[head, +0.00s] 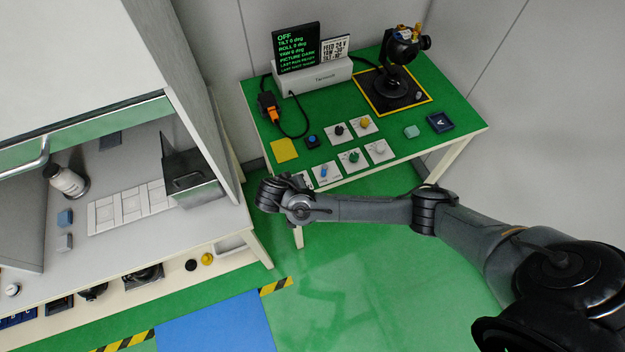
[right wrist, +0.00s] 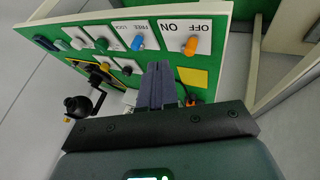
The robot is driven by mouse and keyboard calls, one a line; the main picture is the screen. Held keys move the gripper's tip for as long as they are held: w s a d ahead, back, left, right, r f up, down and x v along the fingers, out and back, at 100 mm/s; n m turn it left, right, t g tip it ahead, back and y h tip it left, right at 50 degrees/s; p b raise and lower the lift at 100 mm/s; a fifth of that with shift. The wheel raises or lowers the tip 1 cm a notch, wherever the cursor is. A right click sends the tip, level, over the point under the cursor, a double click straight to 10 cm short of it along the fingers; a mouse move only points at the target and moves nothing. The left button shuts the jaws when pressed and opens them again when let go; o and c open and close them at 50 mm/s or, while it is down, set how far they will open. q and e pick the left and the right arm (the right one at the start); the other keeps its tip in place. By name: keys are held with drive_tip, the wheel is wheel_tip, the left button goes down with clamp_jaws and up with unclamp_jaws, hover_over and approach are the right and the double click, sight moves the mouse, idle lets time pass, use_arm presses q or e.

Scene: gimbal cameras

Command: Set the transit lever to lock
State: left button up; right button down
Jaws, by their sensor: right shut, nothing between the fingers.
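The transit lever is a blue lever (head: 323,172) on a white plate in the front row of the green table. In the right wrist view the blue lever (right wrist: 138,41) stands on a plate marked FREE and LOCK; I cannot tell which mark it points to. My right gripper (head: 273,194) is at the table's front left edge, left of the lever, in the head view. In the right wrist view its fingers (right wrist: 157,78) are together and empty, apart from the lever and the panel. My left gripper is not in view.
An orange lever (right wrist: 190,46) on an OFF/ON plate stands beside the blue one. Several knob plates, such as a green knob (head: 353,156), are close by. A black gimbal camera (head: 403,48) stands at the back right. A white workbench (head: 215,215) is on the left.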

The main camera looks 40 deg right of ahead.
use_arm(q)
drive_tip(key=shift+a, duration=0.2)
use_arm(e)
drive_tip(key=shift+w+a+r, duration=0.15)
drive_tip(key=shift+w+a, duration=0.1)
drive_tip(key=shift+w, duration=0.05)
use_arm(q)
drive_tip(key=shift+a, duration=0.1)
use_arm(e)
drive_tip(key=shift+d, duration=0.1)
drive_tip(key=b+x, duration=0.1)
drive_tip(key=x, duration=0.9)
drive_tip(key=d, duration=0.2)
drive_tip(key=shift+s+d, duration=0.4)
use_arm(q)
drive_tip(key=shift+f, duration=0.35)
use_arm(e)
drive_tip(key=shift+d, duration=0.45)
use_arm(q)
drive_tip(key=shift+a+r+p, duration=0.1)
drive_tip(key=shift+p, duration=0.2)
use_arm(e)
drive_tip(key=shift+s, duration=0.1)
